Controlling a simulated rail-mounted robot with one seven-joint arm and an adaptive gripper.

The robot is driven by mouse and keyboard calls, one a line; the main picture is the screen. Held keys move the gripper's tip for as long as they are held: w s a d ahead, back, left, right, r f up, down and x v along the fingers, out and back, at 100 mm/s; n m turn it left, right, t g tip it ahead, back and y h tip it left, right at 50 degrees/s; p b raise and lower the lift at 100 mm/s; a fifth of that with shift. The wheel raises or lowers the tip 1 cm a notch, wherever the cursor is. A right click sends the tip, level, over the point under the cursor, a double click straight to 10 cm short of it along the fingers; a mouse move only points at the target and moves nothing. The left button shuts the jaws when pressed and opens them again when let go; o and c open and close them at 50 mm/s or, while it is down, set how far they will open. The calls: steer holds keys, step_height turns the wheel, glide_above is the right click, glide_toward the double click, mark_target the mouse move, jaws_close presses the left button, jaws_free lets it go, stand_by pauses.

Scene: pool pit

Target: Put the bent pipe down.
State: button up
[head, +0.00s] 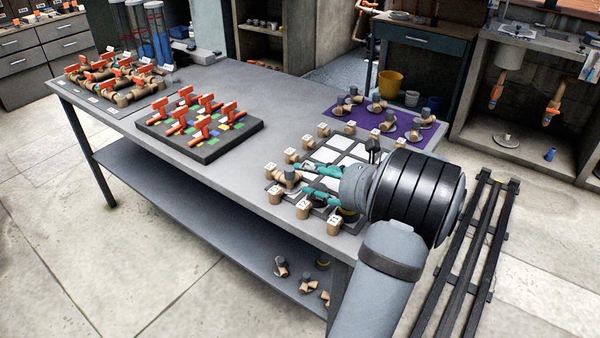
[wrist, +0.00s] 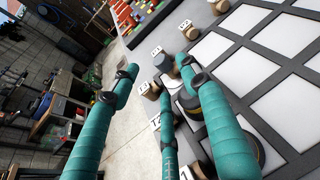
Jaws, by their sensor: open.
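My gripper (head: 305,180) is at the near right end of the workbench, over a dark board with white squares (head: 327,155). Its teal fingers are spread, and they also show in the wrist view (wrist: 156,74). A bent pipe (head: 287,178), tan with a grey collar, sits among numbered tan blocks at the board's left edge, just beyond the fingertips. In the wrist view, what looks like the same pipe (wrist: 168,66) shows near the tips, partly hidden by a finger. I cannot tell whether a finger touches it.
Numbered tan blocks (head: 275,196) line the board. A purple mat (head: 402,133) with several fittings lies behind it. A dark tray with orange-handled valves (head: 200,152) stands to the left. The grey bench top (head: 262,92) is clear behind these. Loose fittings (head: 281,266) lie on the lower shelf.

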steer(key=v, duration=0.6)
steer(key=shift+r, duration=0.15)
steer(key=shift+c, duration=0.4)
stand_by(1.0)
